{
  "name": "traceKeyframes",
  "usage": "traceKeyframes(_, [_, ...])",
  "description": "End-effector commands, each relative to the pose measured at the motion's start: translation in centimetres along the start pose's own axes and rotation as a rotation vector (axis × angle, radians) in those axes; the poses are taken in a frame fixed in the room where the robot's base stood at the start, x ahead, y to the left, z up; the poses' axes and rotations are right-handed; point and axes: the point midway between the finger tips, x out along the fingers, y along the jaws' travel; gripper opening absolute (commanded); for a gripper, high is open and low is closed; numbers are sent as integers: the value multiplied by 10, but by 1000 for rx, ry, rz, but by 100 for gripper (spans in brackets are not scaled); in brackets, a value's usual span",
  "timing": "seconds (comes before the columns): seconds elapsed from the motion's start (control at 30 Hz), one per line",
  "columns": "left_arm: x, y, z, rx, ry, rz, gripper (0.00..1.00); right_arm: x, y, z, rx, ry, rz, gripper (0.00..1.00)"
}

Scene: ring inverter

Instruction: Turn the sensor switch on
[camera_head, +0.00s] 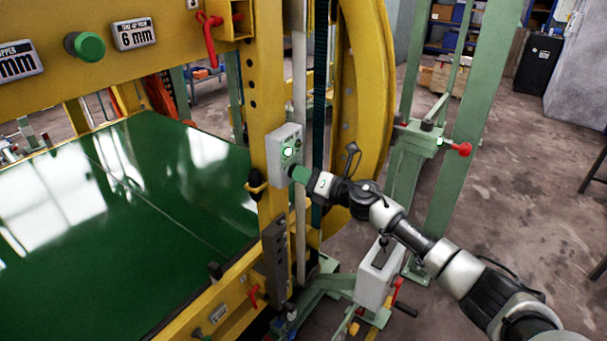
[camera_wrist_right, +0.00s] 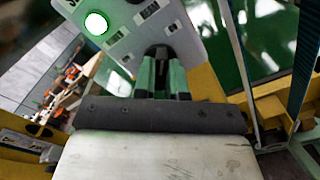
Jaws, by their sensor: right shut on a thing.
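The sensor switch box (camera_head: 283,150) is a grey panel on the yellow upright of the machine. Its round light (camera_head: 288,152) glows white-green. In the right wrist view the box (camera_wrist_right: 160,30) fills the top middle, with the lit light (camera_wrist_right: 96,23) at its upper left. My right gripper (camera_head: 299,174) is at the lower part of the box. In the right wrist view its green fingers (camera_wrist_right: 162,72) are shut on a dark knob (camera_wrist_right: 160,52) on the panel. The fingers hide most of the knob, so its setting cannot be read. My left gripper is not in view.
A green conveyor belt (camera_head: 110,200) lies left of the upright. A yellow ring (camera_head: 365,90) stands behind my right gripper. A green post with a red-knobbed lever (camera_head: 460,149) is to the right. Open concrete floor (camera_head: 510,200) lies at the right.

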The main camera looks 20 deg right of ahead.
Motion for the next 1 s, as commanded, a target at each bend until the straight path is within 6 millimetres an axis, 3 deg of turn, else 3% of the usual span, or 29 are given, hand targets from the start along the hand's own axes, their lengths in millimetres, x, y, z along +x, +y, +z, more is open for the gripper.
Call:
traceKeyframes(0.33, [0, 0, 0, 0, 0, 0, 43, 0, 0, 2, 7, -3, 0, 0])
traceKeyframes(0.37, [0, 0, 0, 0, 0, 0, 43, 0, 0, 2, 7, -3, 0, 15])
traceKeyframes(0.5, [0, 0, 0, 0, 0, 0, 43, 0, 0, 1, 5, -2, 0, 36])
traceKeyframes(0.83, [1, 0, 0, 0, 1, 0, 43, -3, -1, 0, 3, -1, -1, 37])
traceKeyframes(1.0, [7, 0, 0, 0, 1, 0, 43, -25, -3, -1, 0, 0, -3, 37])
